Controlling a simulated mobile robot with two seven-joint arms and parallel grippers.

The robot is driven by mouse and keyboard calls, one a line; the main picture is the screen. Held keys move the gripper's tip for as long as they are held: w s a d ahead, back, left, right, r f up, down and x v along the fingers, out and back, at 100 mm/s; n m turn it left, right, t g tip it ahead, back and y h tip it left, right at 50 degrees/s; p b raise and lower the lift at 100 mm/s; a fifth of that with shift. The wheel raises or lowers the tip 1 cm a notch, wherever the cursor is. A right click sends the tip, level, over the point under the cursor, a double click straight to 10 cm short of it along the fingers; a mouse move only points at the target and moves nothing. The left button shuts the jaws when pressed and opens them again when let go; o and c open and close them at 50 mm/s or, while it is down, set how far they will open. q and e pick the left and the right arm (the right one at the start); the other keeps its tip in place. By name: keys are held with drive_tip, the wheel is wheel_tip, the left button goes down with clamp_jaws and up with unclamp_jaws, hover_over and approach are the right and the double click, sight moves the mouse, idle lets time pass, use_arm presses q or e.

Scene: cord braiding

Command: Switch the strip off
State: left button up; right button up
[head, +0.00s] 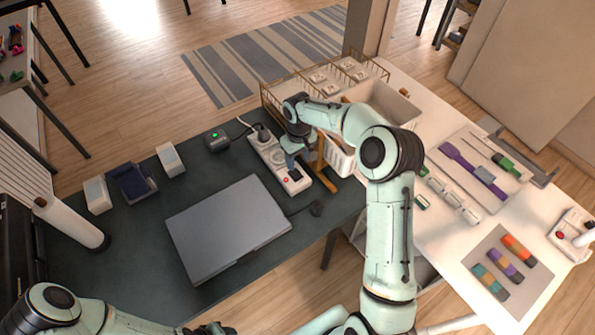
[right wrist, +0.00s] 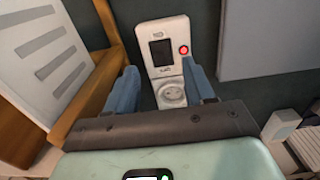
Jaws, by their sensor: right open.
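The white power strip (head: 264,147) lies on the dark desk, with a black plug in its far end. Its near end carries a black rocker switch (head: 296,175) and a red light (head: 286,180). In the right wrist view the strip (right wrist: 151,31) shows the black switch (right wrist: 161,52), the red light (right wrist: 183,50), which looks lit, and a round socket (right wrist: 172,95). My right gripper (head: 291,161) is over the strip near the switch end. My left gripper (head: 210,329) shows only partly at the bottom edge.
A closed grey laptop (head: 228,225) lies left of the strip. A black adapter with a green light (head: 215,140) stands beyond it. A wooden stand (head: 325,165) and white bins (head: 385,103) are close on the right. A dark small object (head: 316,208) lies near the desk edge.

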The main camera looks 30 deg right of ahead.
sight(298, 176)
use_arm(q)
drive_tip(key=shift+w, duration=0.15)
use_arm(e)
drive_tip(key=f, duration=0.7)
drive_tip(key=shift+w+f, duration=0.2)
drive_tip(key=shift+f, duration=0.15)
